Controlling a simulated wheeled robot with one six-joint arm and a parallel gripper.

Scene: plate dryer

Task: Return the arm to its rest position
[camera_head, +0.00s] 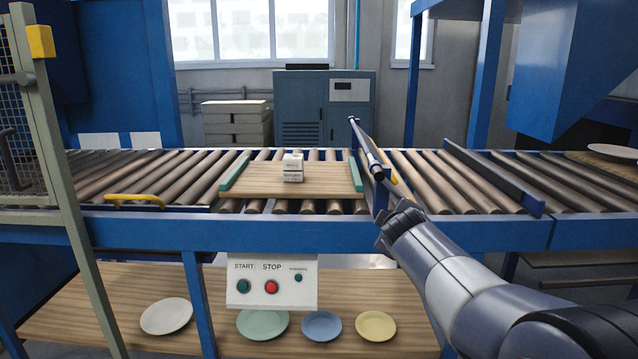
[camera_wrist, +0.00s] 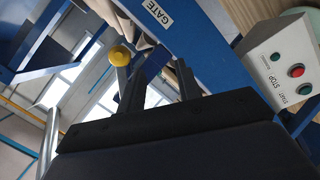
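My arm (camera_head: 455,285) reaches in from the lower right in the head view. My gripper (camera_head: 390,213) is at the front rail of the roller conveyor, beside a slim upright lever-like bar (camera_head: 368,150). In the wrist view my gripper's two dark fingers (camera_wrist: 157,85) stand apart, and I see nothing held between them. A yellow round knob (camera_wrist: 120,55) shows at the left fingertip; I cannot tell whether they touch. A "GATE" label (camera_wrist: 157,13) is on the blue rail above.
A START/STOP panel (camera_head: 272,282) hangs in front. Several plates, including a yellow one (camera_head: 375,326), lie on the lower shelf (camera_head: 90,300). A blue frame (camera_head: 487,75) rises at right.

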